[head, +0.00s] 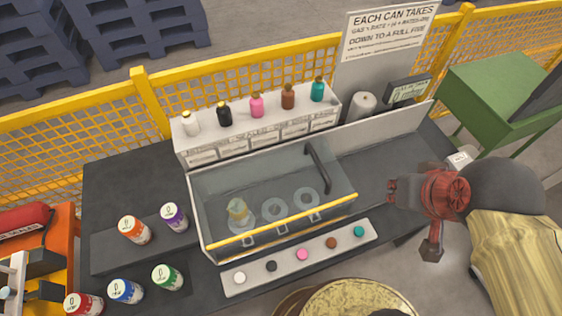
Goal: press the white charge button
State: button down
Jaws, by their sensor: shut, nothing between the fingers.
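The white charge button (239,278) is the leftmost of several round coloured buttons on a pale strip (254,278) in front of the clear-fronted cabinet. Black (271,266), pink (302,255), brown (331,243) and teal (358,231) buttons follow to its right. My gripper (395,190) is at the right, over the dark bench beside the cabinet. It is shut and empty, well apart from the white button. The white button is in plain view with nothing over it.
The cabinet (203,222) has a black handle (318,167) and a yellow-topped item (238,212) inside at left. Colour bottles stand on the shelf behind. Several labelled cans, including an orange-labelled one (135,229), stand left of the button strip. A yellow fence (85,133) runs behind.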

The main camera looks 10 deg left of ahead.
aim_at(240, 279)
jog(key=k+u, duration=0.2)
jog(key=u, duration=1.7)
jog(key=z, duration=1.4)
jog(key=k+j+u, duration=0.1)
jog(key=u, duration=0.35)
jog(key=j+u, duration=0.45)
jog(key=l, duration=0.1)
